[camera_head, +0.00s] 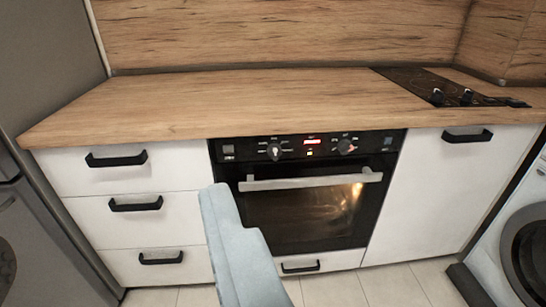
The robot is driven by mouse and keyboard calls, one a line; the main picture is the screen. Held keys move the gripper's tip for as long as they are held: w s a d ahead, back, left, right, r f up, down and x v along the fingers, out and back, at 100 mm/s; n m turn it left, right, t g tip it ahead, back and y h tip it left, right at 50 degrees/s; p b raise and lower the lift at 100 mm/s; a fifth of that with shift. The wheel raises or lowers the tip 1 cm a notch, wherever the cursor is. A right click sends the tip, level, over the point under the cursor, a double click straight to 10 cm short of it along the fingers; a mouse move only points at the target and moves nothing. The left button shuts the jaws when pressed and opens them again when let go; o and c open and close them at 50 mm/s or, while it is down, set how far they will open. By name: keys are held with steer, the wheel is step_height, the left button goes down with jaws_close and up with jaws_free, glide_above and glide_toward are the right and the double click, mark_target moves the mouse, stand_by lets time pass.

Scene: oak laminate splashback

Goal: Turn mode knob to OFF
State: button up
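The built-in oven has a black control panel (232,151) under the wooden counter. It carries a left knob (275,151) and a right knob (346,146), with a lit red display (312,141) between them. Small markings surround each knob; they are too small to read, so I cannot tell which is the mode knob or its exact setting. The oven's inside glows at the right behind its glass door (290,222). My gripper (236,225), pale blue-grey, is in front of the oven's lower left, below the left knob and apart from it. Its finger opening is not clear.
The oven door handle (310,181) sticks out below the panel. White drawers (130,180) with black handles are at left, a white cupboard (435,195) at right. A cooktop (455,90) with knobs lies back right; a washing machine (525,240) stands far right. The counter's left and middle are bare.

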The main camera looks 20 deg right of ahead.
steer(key=w+d+f+m+h, duration=0.1)
steer(key=w+f+m, duration=0.1)
steer(key=w, duration=0.4)
steer(key=w+d+f+m, duration=0.1)
steer(key=w+d+f, duration=0.15)
steer(key=w, duration=0.25)
steer(key=m+h, duration=0.6)
steer(key=m, duration=0.6)
glide_toward(275, 156)
steer(key=shift+g, duration=0.4)
steer(key=x, duration=0.9)
steer(key=shift+w+r, duration=0.3)
steer(key=shift+w, duration=0.05)
steer(key=c, duration=1)
